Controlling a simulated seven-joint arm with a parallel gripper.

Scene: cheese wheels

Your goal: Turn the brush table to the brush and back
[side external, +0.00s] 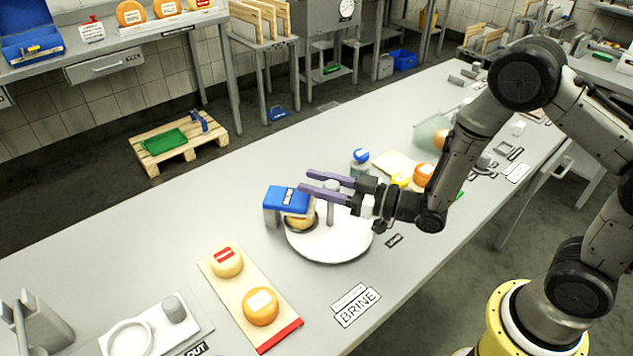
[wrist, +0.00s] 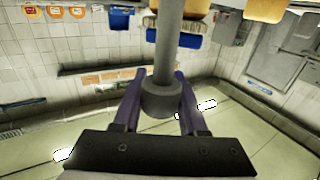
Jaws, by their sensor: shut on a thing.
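The brush table is a white round disc (side external: 330,245) on the bench, with a grey upright peg (side external: 331,208) standing on it. My gripper (side external: 307,182) reaches over the disc from the right, its two purple fingers on either side of the peg. In the wrist view the grey peg (wrist: 168,60) runs between the fingers, and my gripper (wrist: 157,82) is shut on it. The brush (side external: 287,198) is a blue-topped, labelled block on a grey support at the disc's left edge. A yellow-orange cheese wheel (side external: 300,220) sits on the disc right at the brush, its top partly hidden.
A board (side external: 285,318) with two cheese wheels lies front left. A blue-lidded jar (side external: 361,160) and a board (side external: 393,163) with cheeses stand behind my gripper. A BRINE sign (side external: 356,304) lies near the front edge. The bench left of the brush is clear.

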